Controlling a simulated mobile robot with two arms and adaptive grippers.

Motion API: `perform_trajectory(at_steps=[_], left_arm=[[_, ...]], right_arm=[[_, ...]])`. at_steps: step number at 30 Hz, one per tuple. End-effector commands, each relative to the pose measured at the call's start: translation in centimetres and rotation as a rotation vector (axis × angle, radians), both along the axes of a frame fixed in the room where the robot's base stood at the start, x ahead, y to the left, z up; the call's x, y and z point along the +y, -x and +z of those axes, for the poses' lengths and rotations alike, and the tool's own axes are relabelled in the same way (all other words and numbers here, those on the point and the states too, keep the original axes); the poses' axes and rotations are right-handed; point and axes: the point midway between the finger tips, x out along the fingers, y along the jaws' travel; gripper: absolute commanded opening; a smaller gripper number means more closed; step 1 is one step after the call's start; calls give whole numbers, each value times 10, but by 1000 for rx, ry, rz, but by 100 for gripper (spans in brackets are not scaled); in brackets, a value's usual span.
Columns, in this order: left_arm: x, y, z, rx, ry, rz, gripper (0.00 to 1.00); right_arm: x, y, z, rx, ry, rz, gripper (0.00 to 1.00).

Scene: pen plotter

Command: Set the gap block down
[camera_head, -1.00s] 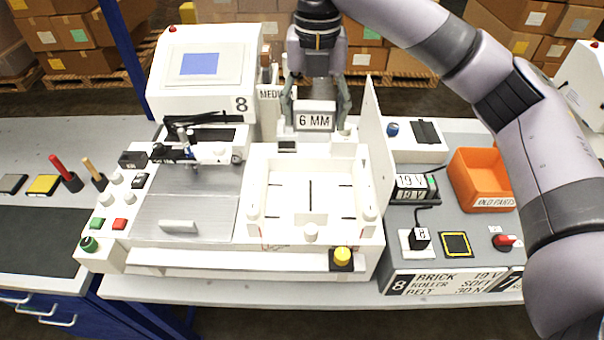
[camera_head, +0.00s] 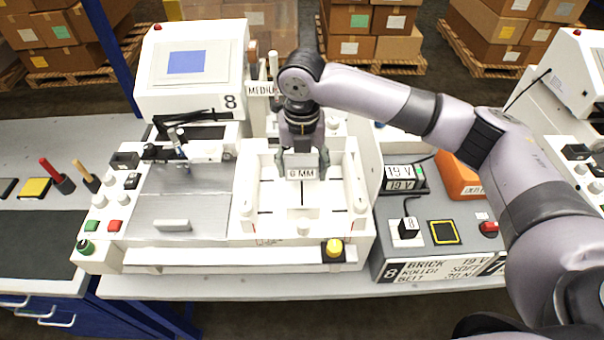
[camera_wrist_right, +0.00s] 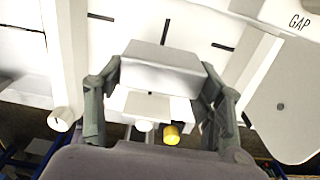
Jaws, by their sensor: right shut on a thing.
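The gap block (camera_head: 301,172) is a pale block marked "6 MM". My right gripper (camera_head: 303,166) is shut on it, over the white open-topped bed (camera_head: 274,197) of the plotter. In the right wrist view the block (camera_wrist_right: 160,67) sits between the two fingers of the gripper (camera_wrist_right: 158,90), with the white bed floor behind it. I cannot tell whether the block touches the bed floor. My left gripper is not in view.
A yellow button (camera_head: 333,247) is at the bed's front right. A tall white panel (camera_head: 366,160) stands along its right side. A metal plate (camera_head: 183,195) lies left.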

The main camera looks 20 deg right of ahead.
Motion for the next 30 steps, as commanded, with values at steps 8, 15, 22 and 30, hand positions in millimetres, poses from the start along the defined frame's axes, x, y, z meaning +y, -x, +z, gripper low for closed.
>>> perform_trajectory(at_steps=[8,15,22,30], left_arm=[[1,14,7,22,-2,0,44],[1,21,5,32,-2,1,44],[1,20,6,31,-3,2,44],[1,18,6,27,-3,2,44]], right_arm=[[0,1,-35,2,2,0,28],[0,0,-36,0,1,0,28],[0,1,-39,2,1,0,69],[0,1,-39,2,1,0,82]])
